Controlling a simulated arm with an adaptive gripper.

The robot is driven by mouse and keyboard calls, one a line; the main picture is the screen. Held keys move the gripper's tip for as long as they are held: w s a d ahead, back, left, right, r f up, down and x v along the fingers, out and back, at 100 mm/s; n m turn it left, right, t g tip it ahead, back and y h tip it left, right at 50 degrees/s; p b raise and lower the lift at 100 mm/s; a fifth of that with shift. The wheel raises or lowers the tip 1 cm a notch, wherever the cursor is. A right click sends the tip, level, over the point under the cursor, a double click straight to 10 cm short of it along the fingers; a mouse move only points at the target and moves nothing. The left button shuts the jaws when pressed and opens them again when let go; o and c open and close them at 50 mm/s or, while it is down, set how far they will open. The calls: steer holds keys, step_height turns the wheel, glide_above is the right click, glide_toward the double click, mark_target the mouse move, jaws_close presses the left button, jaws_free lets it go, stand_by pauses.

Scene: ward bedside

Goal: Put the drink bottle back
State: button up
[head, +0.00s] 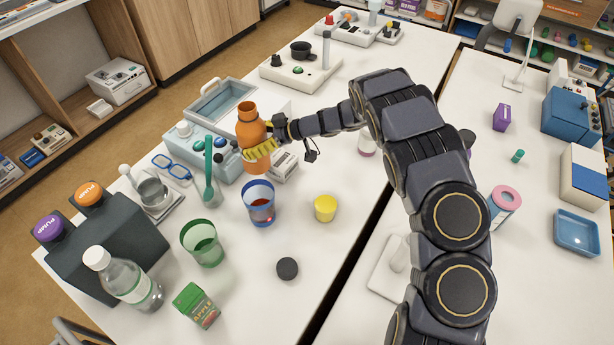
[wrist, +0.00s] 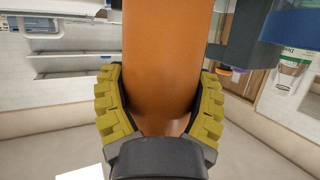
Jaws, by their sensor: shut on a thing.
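The orange drink bottle (head: 247,122) is upright in the head view, with an open neck and no cap on it. My gripper (head: 261,150) has its yellow pads closed around the bottle's lower part. In the wrist view the bottle (wrist: 165,60) fills the middle, with the yellow pads of my gripper (wrist: 160,108) on both sides. A blue cup (head: 258,204) with dark red drink in it stands just below the bottle in the picture. A dark round cap (head: 287,268) lies on the table. The bottle's base is partly hidden, and I cannot tell how high it is.
A green cup (head: 202,243), a yellow cup (head: 325,208), a clear bottle (head: 122,278) and an apple juice box (head: 196,305) stand on the white table. Blue glasses (head: 172,168) and a small white box (head: 284,167) are near the bottle. The table right of the dark cap is clear.

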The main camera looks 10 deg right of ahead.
steer(key=s+d+r+m+t+h, duration=0.1)
steer(key=d+r+m+t+h, duration=0.2)
steer(key=d, duration=0.6)
steer(key=s+d+r+m+t+h, duration=0.1)
steer(key=d+m+t+h, duration=0.3)
steer(key=d, duration=0.6)
steer(key=shift+m+y, duration=0.5)
steer(key=shift+m, duration=0.1)
steer(key=shift+s+f, duration=0.15)
steer(key=shift+f, duration=4.75)
steer(key=shift+f, duration=0.15)
steer(key=o, duration=1.2)
steer(key=shift+c, duration=0.2)
